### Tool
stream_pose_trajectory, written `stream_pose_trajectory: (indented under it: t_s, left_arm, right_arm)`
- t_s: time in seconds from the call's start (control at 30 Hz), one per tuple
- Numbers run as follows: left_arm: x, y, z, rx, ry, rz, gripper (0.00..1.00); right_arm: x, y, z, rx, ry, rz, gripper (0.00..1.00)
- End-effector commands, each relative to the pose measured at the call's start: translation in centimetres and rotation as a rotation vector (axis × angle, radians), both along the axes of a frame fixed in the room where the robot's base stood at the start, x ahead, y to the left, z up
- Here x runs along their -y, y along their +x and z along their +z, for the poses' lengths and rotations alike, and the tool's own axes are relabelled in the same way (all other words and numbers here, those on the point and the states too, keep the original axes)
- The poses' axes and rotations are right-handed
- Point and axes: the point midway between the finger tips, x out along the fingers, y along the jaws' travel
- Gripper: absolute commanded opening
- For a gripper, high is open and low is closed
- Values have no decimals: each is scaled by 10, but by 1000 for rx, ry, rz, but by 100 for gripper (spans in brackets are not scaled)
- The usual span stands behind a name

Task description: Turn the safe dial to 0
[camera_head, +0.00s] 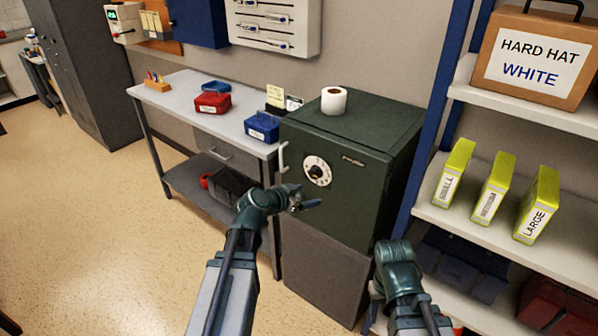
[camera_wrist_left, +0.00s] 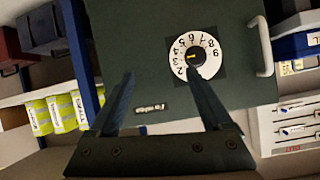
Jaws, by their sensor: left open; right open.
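The dark green safe (camera_head: 350,172) stands in the middle of the head view with its door shut. Its round white dial (camera_head: 317,171) has a black centre knob. In the left wrist view the dial (camera_wrist_left: 196,54) shows numbers around its rim and a yellow mark on the knob (camera_wrist_left: 191,58); this view is rotated, and the number the mark points at is hard to tell. My left gripper (camera_head: 312,203) is open and empty, in front of the safe and just below the dial, apart from it. Its two fingers (camera_wrist_left: 165,80) also show in the wrist view. My right gripper is hidden behind its own arm.
A pale handle (camera_head: 283,160) sticks out at the door's left edge. A grey table (camera_head: 172,98) with red and blue boxes is at left; shelves (camera_head: 470,215) with yellow-green boxes are at right. The floor at left is clear.

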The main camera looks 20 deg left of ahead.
Motion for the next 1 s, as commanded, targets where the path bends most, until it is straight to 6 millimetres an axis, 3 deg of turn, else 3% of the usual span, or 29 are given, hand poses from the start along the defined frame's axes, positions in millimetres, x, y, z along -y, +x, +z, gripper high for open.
stream_pose_trajectory:
  t_s: [0.03,0.1,0.23,0.47,1.0]
  left_arm:
    - [-18,5,4,42,7,31,83]
    - [-33,8,11,85,19,57,83]
    - [-44,11,16,115,28,77,83]
    - [-42,22,11,117,29,76,83]
    - [-16,113,-28,115,29,75,83]
  right_arm:
    - [0,0,-3,0,0,0,50]
    - [0,0,-4,0,0,0,50]
    - [0,0,-4,0,0,0,50]
    - [0,0,-9,0,0,0,50]
    - [0,0,-48,0,0,0,50]
